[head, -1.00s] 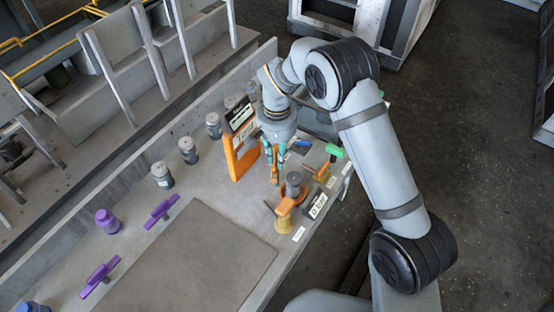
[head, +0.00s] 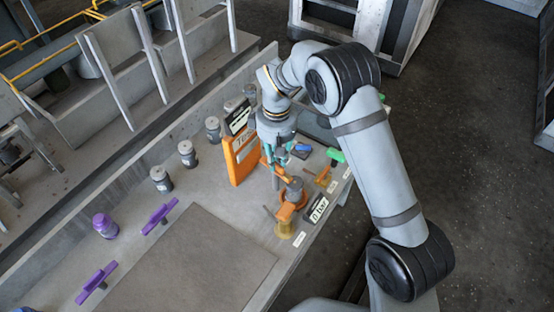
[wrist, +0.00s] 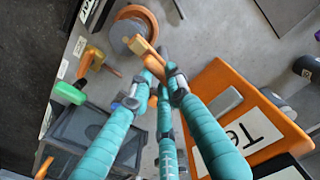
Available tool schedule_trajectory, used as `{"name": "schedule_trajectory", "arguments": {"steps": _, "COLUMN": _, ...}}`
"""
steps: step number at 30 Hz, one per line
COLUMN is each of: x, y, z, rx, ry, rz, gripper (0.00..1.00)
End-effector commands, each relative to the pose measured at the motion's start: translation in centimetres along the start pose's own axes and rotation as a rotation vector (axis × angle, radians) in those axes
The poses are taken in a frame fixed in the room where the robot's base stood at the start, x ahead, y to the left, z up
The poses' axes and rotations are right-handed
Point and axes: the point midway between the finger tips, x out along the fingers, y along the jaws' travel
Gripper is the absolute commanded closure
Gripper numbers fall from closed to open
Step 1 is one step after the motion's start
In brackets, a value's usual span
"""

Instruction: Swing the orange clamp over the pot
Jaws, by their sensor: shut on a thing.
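The orange clamp (wrist: 153,65) is a narrow bar between my fingertips. My gripper (wrist: 161,82) has teal fingers and is shut on it. In the head view my gripper (head: 276,158) is just behind the pot. The pot (head: 294,187) is a grey cylinder in an orange ring-shaped base (head: 286,211). In the wrist view the pot (wrist: 129,34) sits at the top, and the clamp's far end overlaps its edge. I cannot tell whether the clamp touches the pot. My fingers partly hide the clamp.
An orange labelled panel (head: 240,158) stands upright left of my gripper. Several grey jars (head: 187,153) line the back. A flat brown mat (head: 190,255) leaves free room at the front.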

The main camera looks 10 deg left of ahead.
Motion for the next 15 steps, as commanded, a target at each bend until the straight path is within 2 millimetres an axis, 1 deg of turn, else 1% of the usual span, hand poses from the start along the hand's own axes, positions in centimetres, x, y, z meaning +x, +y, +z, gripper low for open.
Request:
{"name": "schedule_trajectory", "arguments": {"steps": 6, "x": 0.0, "y": -0.01, "z": -0.01, "rx": -0.094, "ry": -0.001, "rz": 0.0, "gripper": 1.0}}
{"name": "schedule_trajectory", "arguments": {"steps": 15, "x": 0.01, "y": 0.0, "z": -0.04, "rx": -0.142, "ry": -0.001, "rz": 0.0, "gripper": 1.0}}
